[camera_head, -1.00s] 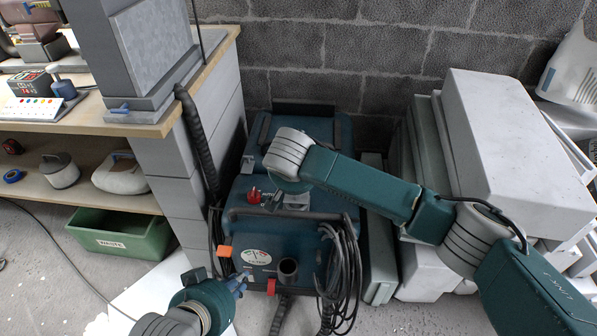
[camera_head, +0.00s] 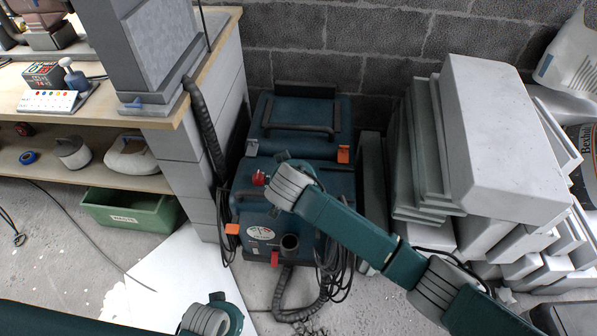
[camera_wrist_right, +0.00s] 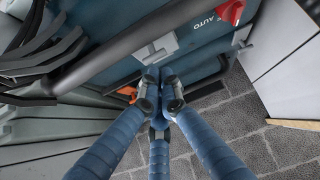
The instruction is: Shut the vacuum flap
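The vacuum (camera_head: 330,180) is a dark teal box against the block wall, with a top handle, red knob (camera_head: 260,178), round gauge (camera_head: 260,233) and hose port (camera_head: 289,243). I cannot tell for sure which part is its flap. My right arm crosses over the vacuum and hides part of its top. In the right wrist view my right gripper (camera_wrist_right: 160,90) has its blue fingers drawn together with nothing between them. They are near the vacuum's dark bar (camera_wrist_right: 130,38) and a grey plate (camera_wrist_right: 157,47); contact is unclear. My left wrist shows low in the head view; its fingers are hidden.
A wooden shelf unit (camera_head: 90,183) stands left, with a green bin (camera_head: 130,208) beneath. Pale stacked slabs (camera_head: 505,140) stand close on the right. Black cable coils (camera_head: 335,265) and a hose (camera_head: 283,300) hang at the vacuum's front. White sheet (camera_head: 180,275) lies on the floor.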

